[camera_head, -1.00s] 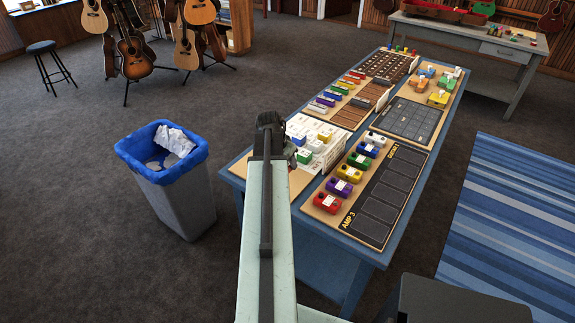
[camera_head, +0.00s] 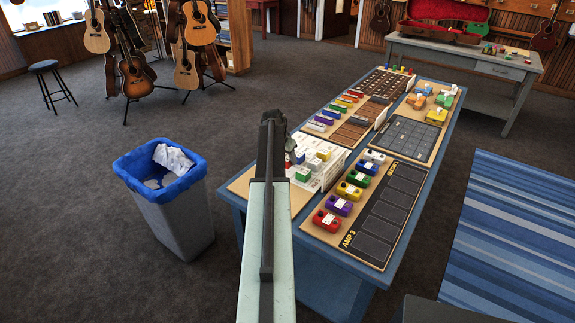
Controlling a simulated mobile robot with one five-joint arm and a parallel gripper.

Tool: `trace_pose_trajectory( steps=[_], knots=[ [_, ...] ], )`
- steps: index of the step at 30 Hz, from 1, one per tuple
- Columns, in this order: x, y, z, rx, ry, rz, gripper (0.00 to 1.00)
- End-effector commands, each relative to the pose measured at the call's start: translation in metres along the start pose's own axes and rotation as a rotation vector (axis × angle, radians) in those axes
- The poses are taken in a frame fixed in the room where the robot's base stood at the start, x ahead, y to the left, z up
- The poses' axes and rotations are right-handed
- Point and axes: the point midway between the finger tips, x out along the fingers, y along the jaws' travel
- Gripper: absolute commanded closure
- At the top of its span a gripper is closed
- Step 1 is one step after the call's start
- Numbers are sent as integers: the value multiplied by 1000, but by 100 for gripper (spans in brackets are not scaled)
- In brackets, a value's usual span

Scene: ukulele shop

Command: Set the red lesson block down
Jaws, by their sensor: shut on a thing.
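My gripper (camera_head: 272,122) is at the far end of my raised arm, over the left side of the long blue table (camera_head: 322,265). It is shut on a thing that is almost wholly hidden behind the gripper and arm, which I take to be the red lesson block. Just right of the gripper, in the picture, a tan board (camera_head: 301,199) bears several white and coloured blocks (camera_head: 314,165) and a white upright card. My arm covers part of this board.
A red pedal (camera_head: 327,221) heads a row of coloured pedals beside a dark slotted board (camera_head: 382,215). Trays with coloured bars (camera_head: 328,117) lie farther back. A blue-lined bin (camera_head: 167,200) stands left of the table.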

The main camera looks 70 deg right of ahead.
Motion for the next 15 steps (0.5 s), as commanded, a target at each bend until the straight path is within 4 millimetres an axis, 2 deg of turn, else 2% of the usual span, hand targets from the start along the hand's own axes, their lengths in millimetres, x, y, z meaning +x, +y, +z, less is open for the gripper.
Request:
trace_pose_trajectory(
  steps=[4, 6, 9, 15],
  knots=[
    [8, -6, -8, 0, 0, 0, 96],
    [24, -4, 2, 0, 0, 0, 96],
    [39, -4, 9, 0, 0, 0, 96],
    [36, -4, 7, 0, 0, 0, 96]
  ],
)
